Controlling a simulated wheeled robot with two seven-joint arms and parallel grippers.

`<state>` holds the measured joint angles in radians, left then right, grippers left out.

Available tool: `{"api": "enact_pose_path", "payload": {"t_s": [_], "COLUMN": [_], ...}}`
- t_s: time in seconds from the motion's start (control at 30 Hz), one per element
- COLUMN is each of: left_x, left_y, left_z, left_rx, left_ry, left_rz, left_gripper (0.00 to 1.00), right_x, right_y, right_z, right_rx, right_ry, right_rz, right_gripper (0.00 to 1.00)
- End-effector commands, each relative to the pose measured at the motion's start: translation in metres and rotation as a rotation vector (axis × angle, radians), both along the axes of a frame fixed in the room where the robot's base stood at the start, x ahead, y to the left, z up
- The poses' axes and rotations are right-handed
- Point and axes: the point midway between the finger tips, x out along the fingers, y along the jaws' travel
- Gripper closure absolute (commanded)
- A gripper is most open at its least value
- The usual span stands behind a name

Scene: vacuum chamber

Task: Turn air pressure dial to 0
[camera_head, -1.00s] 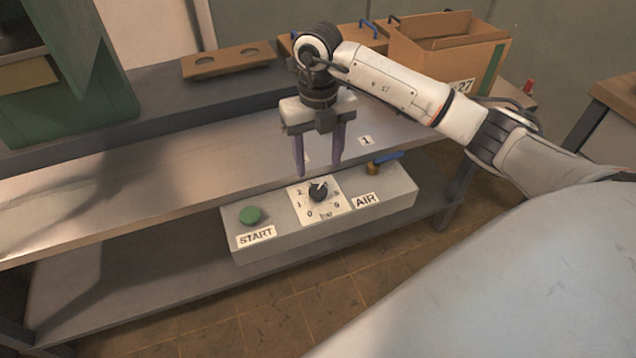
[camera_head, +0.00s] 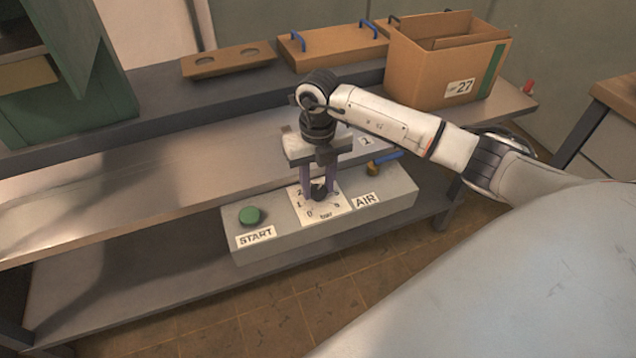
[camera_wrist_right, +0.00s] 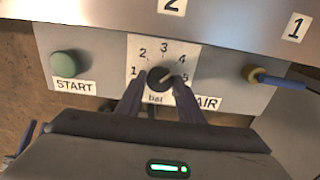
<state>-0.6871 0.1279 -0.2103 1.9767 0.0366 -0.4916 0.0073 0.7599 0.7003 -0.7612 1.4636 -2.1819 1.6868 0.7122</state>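The air pressure dial (camera_head: 319,193) is a black round knob on a white scale plate marked in bar, on the front control box (camera_head: 285,226). In the right wrist view the dial (camera_wrist_right: 159,79) has a light pointer mark aimed up and right, about toward 4. My right gripper (camera_head: 318,188) points down over the dial, one finger on each side of the knob. In the right wrist view the fingers of the gripper (camera_wrist_right: 158,88) stand apart around the knob; firm contact is not visible. My left gripper is not in view.
A green START button (camera_head: 250,215) is left of the dial. A blue-handled valve (camera_head: 380,163) and an AIR label (camera_head: 367,199) are to its right. The metal shelf edge (camera_head: 150,204) runs just behind the box. A cardboard box (camera_head: 440,75) stands at the back right.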

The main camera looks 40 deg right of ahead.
Motion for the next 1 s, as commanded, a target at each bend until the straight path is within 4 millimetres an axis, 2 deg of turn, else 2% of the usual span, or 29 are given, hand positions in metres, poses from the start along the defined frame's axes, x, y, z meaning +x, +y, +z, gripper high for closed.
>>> {"api": "enact_pose_path", "payload": {"t_s": [0.07,0.47,1.0], "left_x": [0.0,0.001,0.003], "left_y": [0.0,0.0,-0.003], "left_z": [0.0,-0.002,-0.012], "left_rx": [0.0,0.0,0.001], "left_ry": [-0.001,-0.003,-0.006], "left_rz": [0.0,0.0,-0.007], "left_gripper": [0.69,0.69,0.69], "right_x": [0.0,0.0,0.0], "right_y": [0.0,-0.001,-0.001], "right_z": [0.0,0.0,-0.001], "right_rx": [0.0,-0.002,-0.003], "right_ry": [0.0,0.0,0.0], "right_rz": [0.0,0.078,0.536], "right_gripper": [0.89,0.89,0.89]}}
